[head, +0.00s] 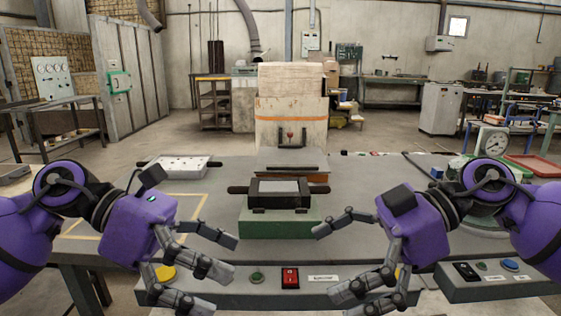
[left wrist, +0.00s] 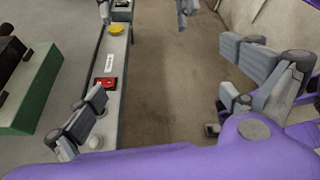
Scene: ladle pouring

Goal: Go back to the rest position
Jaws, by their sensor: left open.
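In the head view my left gripper (head: 226,260) is open and empty, with its fingers spread above the table's front left area. Its fingers also show in the left wrist view (left wrist: 165,85), wide apart with nothing between them. My right gripper (head: 326,264) is held in mirror fashion on the right, with its fingers spread and empty. Between the two hands, a dark box with side handles (head: 281,188) sits on a green block (head: 281,223). Neither hand touches the box or the block.
The grey table (head: 350,180) carries a front control panel with a red switch (head: 290,278), a green button (head: 257,278) and a yellow button (head: 165,273). A white perforated tray (head: 180,167) lies back left. A dial scale (head: 491,141) stands back right. A furnace-like block (head: 291,120) rises behind.

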